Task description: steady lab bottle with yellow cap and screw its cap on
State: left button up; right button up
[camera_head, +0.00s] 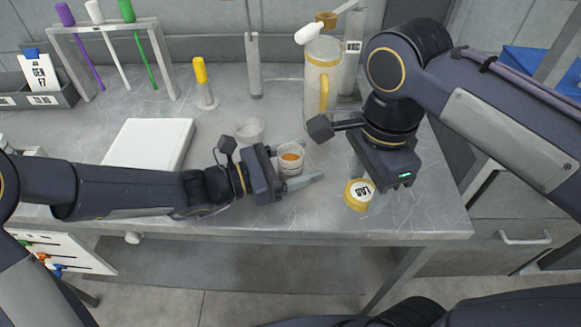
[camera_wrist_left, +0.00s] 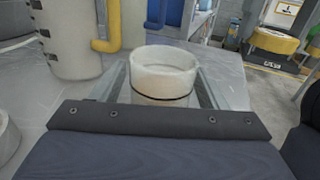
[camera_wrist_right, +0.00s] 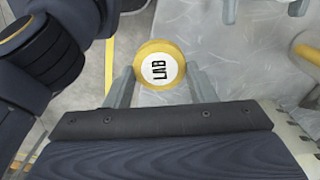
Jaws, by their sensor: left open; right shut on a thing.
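The lab bottle (camera_head: 291,157) is a small pale, open-topped container with orange showing inside, standing upright on the steel table. In the left wrist view the bottle (camera_wrist_left: 163,75) shows a cream rim and a thin dark ring. My left gripper (camera_head: 300,167) is open, with one finger on each side of the bottle. The yellow cap (camera_head: 359,195), with a white "LAB" top, is to the right of the bottle near the front edge. My right gripper (camera_wrist_right: 160,85) is shut on the cap (camera_wrist_right: 159,65). I cannot tell the cap's height above the table.
A clear dish (camera_head: 249,131) stands behind my left gripper. A tall vessel with a yellow handle (camera_head: 322,80) stands behind the bottle. A white board (camera_head: 150,143), a yellow-topped stand (camera_head: 201,78) and a tube rack (camera_head: 112,27) are to the left.

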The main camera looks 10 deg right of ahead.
pick_arm(q)
jog(key=c, duration=1.1)
